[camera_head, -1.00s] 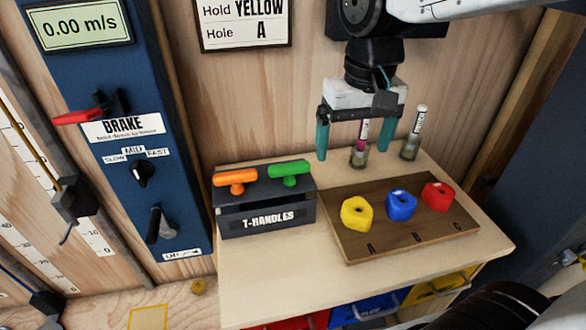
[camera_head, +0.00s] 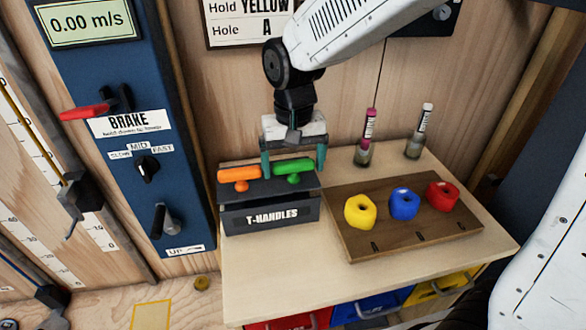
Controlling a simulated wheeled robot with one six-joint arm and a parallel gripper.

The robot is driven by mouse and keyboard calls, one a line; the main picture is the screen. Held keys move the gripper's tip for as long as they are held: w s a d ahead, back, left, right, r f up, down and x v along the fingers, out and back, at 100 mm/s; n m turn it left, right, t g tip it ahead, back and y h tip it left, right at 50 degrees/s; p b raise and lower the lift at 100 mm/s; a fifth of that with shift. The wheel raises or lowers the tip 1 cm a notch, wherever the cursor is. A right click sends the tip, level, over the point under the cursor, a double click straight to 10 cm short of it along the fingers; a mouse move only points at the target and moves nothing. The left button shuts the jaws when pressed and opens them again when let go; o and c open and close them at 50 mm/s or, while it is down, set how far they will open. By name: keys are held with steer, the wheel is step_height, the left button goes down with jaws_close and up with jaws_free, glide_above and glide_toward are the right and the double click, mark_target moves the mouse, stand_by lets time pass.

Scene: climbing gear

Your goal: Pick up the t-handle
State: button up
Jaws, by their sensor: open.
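Two T-handles stand upright, stems down, in the dark box labelled T-HANDLES (camera_head: 229,218) on the left of the wooden bench. The orange T-handle (camera_head: 239,174) is at left and the green T-handle (camera_head: 294,166) at right. My gripper (camera_head: 293,160) points down with its teal fingers open and nothing held. It hangs at the green handle, with one finger near each end of its bar. The left finger shows in the gap between the two handles. I cannot tell whether the fingers touch the green handle or are just behind or above it.
A wooden board (camera_head: 377,240) to the right carries yellow (camera_head: 360,211), blue (camera_head: 404,204) and red (camera_head: 442,195) holds. Two vials (camera_head: 367,140) (camera_head: 419,134) stand behind it. A blue panel (camera_head: 90,67) with a brake lever is at left. A sign reads "Hold YELLOW, Hole A".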

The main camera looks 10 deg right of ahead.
steer(key=shift+f, duration=0.4)
steer(key=c, duration=0.9)
steer(key=shift+r, duration=0.1)
step_height(320, 180, up, 18)
